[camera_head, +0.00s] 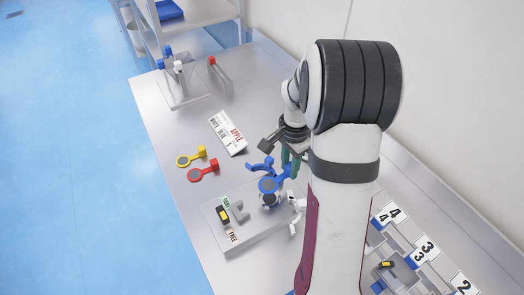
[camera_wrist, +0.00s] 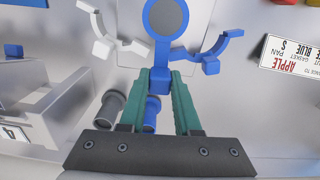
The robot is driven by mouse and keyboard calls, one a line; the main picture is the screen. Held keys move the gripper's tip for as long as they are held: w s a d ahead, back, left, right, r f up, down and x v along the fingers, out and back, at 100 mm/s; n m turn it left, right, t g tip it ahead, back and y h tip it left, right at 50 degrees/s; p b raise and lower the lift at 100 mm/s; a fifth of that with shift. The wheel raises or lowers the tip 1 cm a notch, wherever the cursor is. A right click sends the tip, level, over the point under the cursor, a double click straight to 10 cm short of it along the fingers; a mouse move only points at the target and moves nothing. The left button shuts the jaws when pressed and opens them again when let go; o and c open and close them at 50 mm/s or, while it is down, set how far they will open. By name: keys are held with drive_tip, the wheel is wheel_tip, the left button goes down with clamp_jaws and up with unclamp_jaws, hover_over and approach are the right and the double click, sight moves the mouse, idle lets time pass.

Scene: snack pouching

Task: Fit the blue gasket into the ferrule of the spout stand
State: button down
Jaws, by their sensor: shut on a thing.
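My gripper (camera_wrist: 160,82) has its green fingers shut on the square tab of the blue gasket (camera_wrist: 166,16). The gasket is a blue ring with a dark grey disc. In the head view the blue gasket (camera_head: 268,185) lies over the top of the spout stand (camera_head: 252,232), roughly above its ferrule, which is mostly hidden. I cannot tell whether the gasket touches it. A blue curved clamp arm (camera_wrist: 213,48) and a white one (camera_wrist: 97,30) are spread open on either side of the ring. My gripper also shows in the head view (camera_head: 289,164), partly behind my arm.
A rack (camera_head: 187,90) stands at the back. Numbered bays (camera_head: 412,256) stand at the right. The left table edge is clear.

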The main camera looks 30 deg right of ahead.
sight(290, 187)
drive_tip(key=shift+s+d+f+m, duration=0.25)
drive_tip(key=shift+d+f+m, duration=0.1)
drive_tip(key=shift+f+m, duration=0.05)
drive_tip(key=shift+f, duration=0.1)
drive_tip(key=shift+f, duration=1.95)
drive_tip(key=shift+f, duration=0.95)
drive_tip(key=c, duration=0.5)
unclamp_jaws()
drive_tip(key=shift+c, duration=0.2)
